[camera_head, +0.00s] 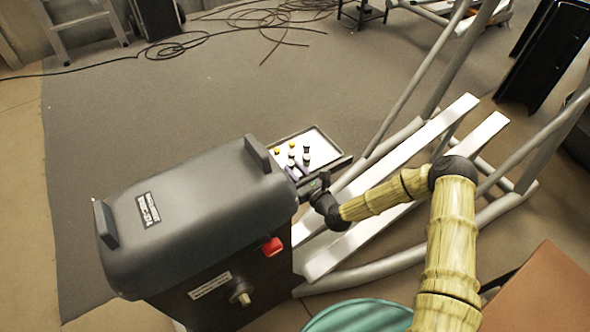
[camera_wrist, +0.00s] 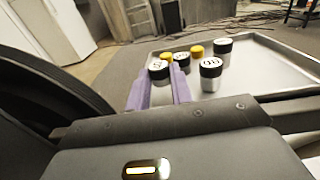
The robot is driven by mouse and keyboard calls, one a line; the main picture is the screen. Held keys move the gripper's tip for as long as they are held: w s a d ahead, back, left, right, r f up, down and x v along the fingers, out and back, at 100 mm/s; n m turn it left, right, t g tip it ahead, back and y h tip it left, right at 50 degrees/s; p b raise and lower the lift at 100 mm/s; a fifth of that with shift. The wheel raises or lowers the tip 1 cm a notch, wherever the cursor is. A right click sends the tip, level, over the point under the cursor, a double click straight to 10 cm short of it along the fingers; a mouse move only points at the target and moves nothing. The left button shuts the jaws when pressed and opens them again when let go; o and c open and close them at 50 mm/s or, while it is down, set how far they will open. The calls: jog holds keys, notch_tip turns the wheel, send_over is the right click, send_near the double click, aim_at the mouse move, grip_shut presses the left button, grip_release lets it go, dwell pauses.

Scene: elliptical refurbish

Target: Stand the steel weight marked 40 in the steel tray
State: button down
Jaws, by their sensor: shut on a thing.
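My gripper (camera_wrist: 164,84) has purple fingers shut on a small pale weight with a black band (camera_wrist: 158,70). The mark on its top is too small to read surely. In the head view my gripper (camera_head: 293,170) is at the near left part of the steel tray (camera_head: 328,142). A similar banded weight (camera_wrist: 211,68) stands upright to the right in the wrist view, its top mark unclear. Another banded weight (camera_wrist: 222,48) stands farther back, and one more (camera_wrist: 182,60) is just behind the right finger. Whether the held weight touches the tray floor is hidden.
Yellow-topped pieces (camera_wrist: 197,51) stand at the back of the group. The tray's right side (camera_wrist: 265,72) is bare. A large dark machine (camera_head: 190,215) with a red button (camera_head: 272,246) adjoins the tray. White rails (camera_head: 400,150) run to the right.

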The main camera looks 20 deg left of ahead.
jog(key=shift+f, duration=0.1)
jog(key=c, duration=1.2)
grip_release()
jog(key=shift+c, duration=0.2)
jog(key=shift+r+p, duration=0.85)
jog(key=shift+r, duration=0.05)
jog(key=p+v, duration=0.1)
jog(key=v, duration=1.1)
jog(key=shift+f, duration=0.3)
